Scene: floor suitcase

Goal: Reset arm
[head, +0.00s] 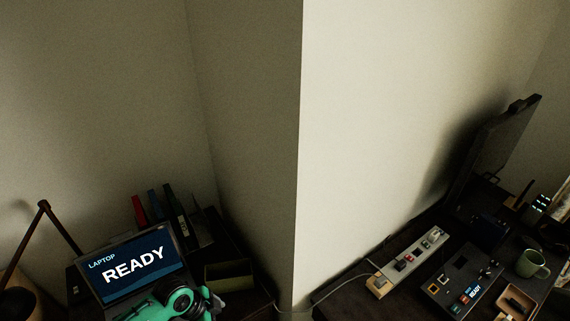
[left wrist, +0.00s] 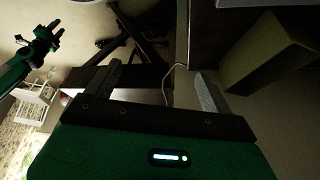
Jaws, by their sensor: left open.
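My left gripper (left wrist: 162,82) shows in the left wrist view with its two grey fingers wide apart. Nothing is held between them. A white cable runs behind the gap between the fingers. My right gripper (left wrist: 50,36) shows at the upper left of the left wrist view, dark and small at the end of a green arm. Whether its jaws are open is too small to tell. In the head view, a green and black part of my arm is at the bottom left, in front of the laptop (head: 137,264); no fingertips show there.
The laptop's screen reads READY. Several binders (head: 160,208) and an olive box (head: 229,275) stand near it. A wall corner divides the view. On the right desk are a power strip (head: 411,259), a dark device (head: 463,284), a green mug (head: 532,264) and a monitor (head: 497,145).

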